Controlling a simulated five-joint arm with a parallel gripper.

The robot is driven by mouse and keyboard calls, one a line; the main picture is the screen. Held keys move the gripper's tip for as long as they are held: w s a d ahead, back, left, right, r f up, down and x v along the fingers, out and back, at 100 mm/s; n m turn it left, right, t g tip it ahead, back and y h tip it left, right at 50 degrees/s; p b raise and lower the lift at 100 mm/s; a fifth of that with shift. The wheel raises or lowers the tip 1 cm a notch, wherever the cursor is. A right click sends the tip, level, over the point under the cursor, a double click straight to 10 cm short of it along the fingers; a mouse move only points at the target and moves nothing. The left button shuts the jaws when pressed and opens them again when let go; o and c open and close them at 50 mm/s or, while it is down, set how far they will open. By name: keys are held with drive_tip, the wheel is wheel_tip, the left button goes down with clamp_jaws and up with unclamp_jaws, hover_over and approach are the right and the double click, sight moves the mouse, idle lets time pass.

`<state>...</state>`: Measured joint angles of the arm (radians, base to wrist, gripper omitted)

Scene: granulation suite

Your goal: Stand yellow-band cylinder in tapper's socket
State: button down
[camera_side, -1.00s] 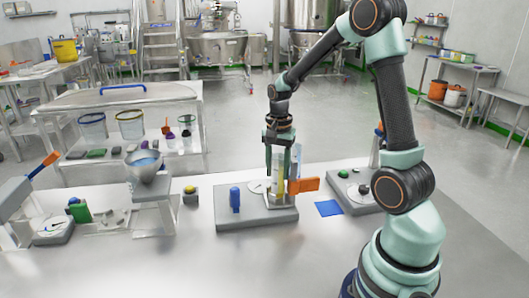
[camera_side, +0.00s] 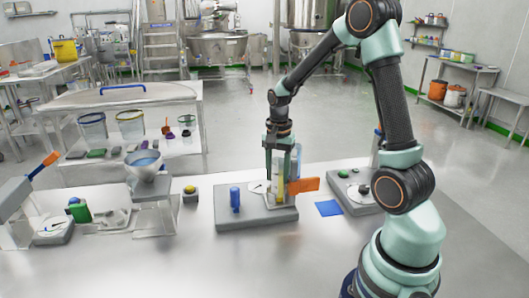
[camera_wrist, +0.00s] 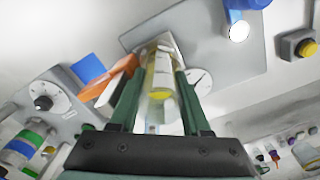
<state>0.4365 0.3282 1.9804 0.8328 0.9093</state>
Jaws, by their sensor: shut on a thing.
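The yellow-band cylinder (camera_wrist: 160,75) is a clear tube with yellow in it, held upright between the fingers of my gripper (camera_wrist: 158,105). In the side view my gripper (camera_side: 282,178) is shut on the cylinder (camera_side: 278,186), over the right part of a grey base (camera_side: 235,220), which looks like the tapper. A pale dial (camera_side: 258,187) and a blue upright part (camera_side: 235,199) are on that base. The socket is hidden behind the cylinder and fingers, so I cannot tell whether the cylinder's foot is inside it.
An orange piece (camera_side: 304,185) stands close to the right of my fingers. A blue square (camera_side: 328,208) lies right of the base, and another grey device with a dial (camera_side: 345,195) beyond it. A yellow-topped button box (camera_side: 190,195) is to the left. The front bench is clear.

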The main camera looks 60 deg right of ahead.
idle(0.3)
drive_tip(key=shift+c, duration=1.4)
unclamp_jaws()
drive_tip(key=shift+s, duration=0.1)
drive_tip(key=c, duration=0.4)
drive_tip(key=shift+o, duration=1.1)
drive_tip(key=shift+r, duration=4)
